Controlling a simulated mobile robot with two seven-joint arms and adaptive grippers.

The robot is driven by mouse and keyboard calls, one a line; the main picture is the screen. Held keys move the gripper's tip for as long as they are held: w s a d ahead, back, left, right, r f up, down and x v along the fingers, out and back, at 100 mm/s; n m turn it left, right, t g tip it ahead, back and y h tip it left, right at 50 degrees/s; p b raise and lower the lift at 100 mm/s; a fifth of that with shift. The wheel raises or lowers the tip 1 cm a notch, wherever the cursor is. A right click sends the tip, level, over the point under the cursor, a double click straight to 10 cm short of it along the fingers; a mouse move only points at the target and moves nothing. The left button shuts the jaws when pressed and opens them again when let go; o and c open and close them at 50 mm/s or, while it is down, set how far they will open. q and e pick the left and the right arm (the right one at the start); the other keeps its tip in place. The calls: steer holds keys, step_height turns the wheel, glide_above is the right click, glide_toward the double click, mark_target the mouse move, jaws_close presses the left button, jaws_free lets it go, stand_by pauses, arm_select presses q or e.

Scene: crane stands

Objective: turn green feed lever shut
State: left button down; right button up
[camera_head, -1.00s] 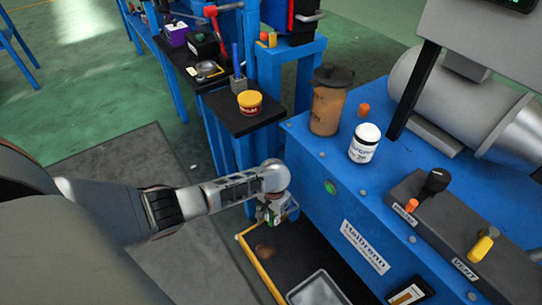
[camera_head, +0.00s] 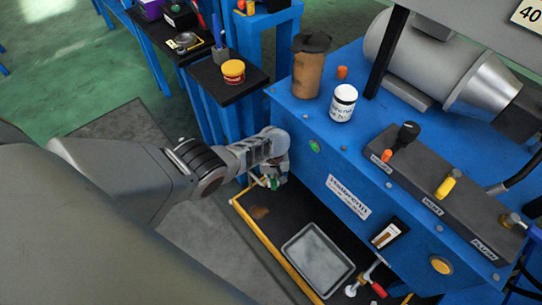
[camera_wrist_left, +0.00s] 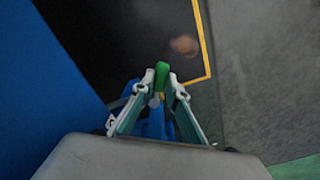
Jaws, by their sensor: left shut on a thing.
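The green feed lever (camera_wrist_left: 162,72) shows as a small green grip between my left fingertips in the left wrist view. My left gripper (camera_wrist_left: 161,85) is shut on it. In the head view my left gripper (camera_head: 271,182) is low at the left end of the blue machine bench (camera_head: 300,165). A bit of green shows at the fingertips there. The rest of the lever and its valve are mostly hidden by the fingers and the wrist. My right gripper is not in view.
A black tray area with a yellow edge (camera_head: 272,250) lies below the gripper, with a grey pan (camera_head: 318,258) and a brown stain (camera_head: 259,212). A red-handled valve (camera_head: 378,290) is at the lower right. A brown jug (camera_head: 308,70) and white jar (camera_head: 343,102) stand on the bench.

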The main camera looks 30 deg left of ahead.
mark_target(274, 183)
arm_select(q)
steer(key=shift+s+d+f+n, duration=0.1)
steer(key=shift+d+f+n, duration=0.1)
steer(key=shift+n, duration=0.1)
steer(key=c, duration=2)
jaws_free()
steer(key=shift+r, duration=0.1)
steer(key=shift+r, duration=0.1)
steer(key=shift+w+r, duration=0.1)
steer(key=shift+w, duration=0.1)
steer(key=shift+s+r, duration=0.1)
steer(key=shift+r, duration=5.7)
steer(key=shift+c, duration=0.4)
